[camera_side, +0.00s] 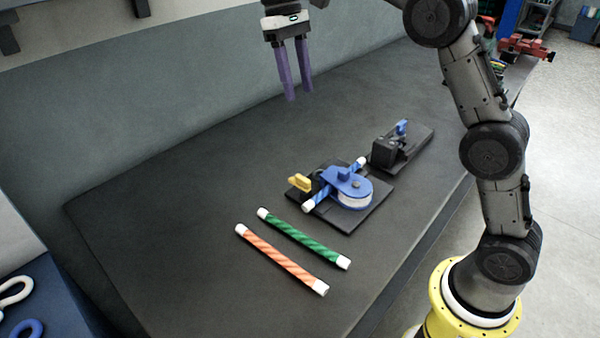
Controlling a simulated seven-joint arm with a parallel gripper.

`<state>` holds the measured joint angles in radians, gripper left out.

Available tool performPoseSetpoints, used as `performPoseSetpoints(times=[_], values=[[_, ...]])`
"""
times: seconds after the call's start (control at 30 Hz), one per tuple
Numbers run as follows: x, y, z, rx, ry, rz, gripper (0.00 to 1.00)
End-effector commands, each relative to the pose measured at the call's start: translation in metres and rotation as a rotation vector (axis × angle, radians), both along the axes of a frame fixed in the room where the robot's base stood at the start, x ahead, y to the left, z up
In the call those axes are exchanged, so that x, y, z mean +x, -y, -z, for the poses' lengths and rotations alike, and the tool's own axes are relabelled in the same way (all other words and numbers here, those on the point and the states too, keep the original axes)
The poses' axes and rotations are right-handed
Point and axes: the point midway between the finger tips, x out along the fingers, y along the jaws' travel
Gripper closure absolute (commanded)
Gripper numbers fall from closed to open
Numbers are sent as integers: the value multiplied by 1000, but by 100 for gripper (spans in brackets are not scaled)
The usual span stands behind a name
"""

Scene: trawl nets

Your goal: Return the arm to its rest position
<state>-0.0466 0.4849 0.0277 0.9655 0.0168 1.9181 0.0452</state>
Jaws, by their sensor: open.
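My gripper (298,97) is at the top middle, with its two purple fingers pointing down. It is open and holds nothing, high over the back of the dark table (160,230). My arm stands at the right on a yellow base. A blue device with a pale round spool (352,194) sits on a black plate, with a blue rope piece (318,198) with white ends lying across it. A green rope piece (300,237) and an orange rope piece (280,259) lie side by side in front of it, apart from my gripper.
A yellow clamp handle (299,183) is on the spool plate. A black fixture with a blue lever (401,131) stands behind it to the right. Red tools (522,47) are at the far right. The table's left part is clear, and a wall borders the back.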

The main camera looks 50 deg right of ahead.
Motion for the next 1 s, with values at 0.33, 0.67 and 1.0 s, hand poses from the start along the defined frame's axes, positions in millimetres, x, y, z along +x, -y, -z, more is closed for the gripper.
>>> performPoseSetpoints(times=[0.33,0.67,1.0], values=[[-114,13,-63,5,224,18,52],[-215,20,-38,5,459,24,52],[-279,23,53,-1,664,19,52]])
